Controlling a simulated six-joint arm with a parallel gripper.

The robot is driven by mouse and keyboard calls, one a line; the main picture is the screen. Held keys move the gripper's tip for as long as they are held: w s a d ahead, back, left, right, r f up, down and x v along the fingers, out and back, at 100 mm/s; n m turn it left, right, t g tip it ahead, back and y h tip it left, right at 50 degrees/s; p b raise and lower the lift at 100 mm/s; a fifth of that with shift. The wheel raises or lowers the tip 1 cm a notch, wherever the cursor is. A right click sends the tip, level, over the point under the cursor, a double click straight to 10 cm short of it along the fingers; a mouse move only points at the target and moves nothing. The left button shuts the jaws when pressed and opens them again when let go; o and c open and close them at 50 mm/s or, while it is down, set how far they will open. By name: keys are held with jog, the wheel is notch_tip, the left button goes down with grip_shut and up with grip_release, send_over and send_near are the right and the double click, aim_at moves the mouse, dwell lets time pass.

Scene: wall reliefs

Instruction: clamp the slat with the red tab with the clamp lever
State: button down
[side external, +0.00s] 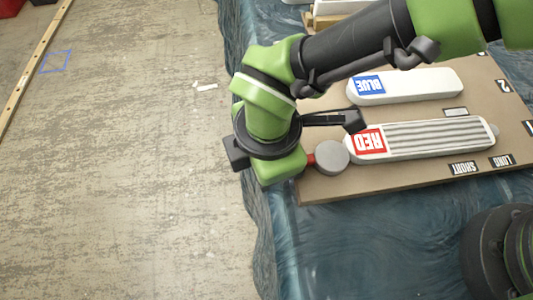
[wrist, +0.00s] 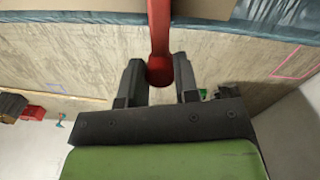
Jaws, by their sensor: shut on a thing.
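The slat with the red tab (side external: 425,137) is white with grey ribs and lies on the brown board. Its red tab (side external: 368,142) reads RED and is at the left end. A round grey clamp hub (side external: 332,157) sits by that end, with a bit of the red clamp lever (side external: 312,160) beside it. In the wrist view the red lever (wrist: 160,40) runs down between the fingers of my gripper (wrist: 159,78), which is shut on its rounded end. My wrist hides the fingers in the side view.
A white slat with a blue tab (side external: 425,85) lies behind the red one. The brown board (side external: 390,176) carries SHORT and LONG labels and rests on a blue cloth (side external: 370,245). Bare floor (side external: 130,160) is clear at left.

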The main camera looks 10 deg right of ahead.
jog(key=c, duration=0.9)
grip_release()
jog(key=shift+o, duration=0.2)
notch_tip(320, 180, up, 10)
jog(key=shift+s+f, duration=0.1)
jog(key=shift+s, duration=0.05)
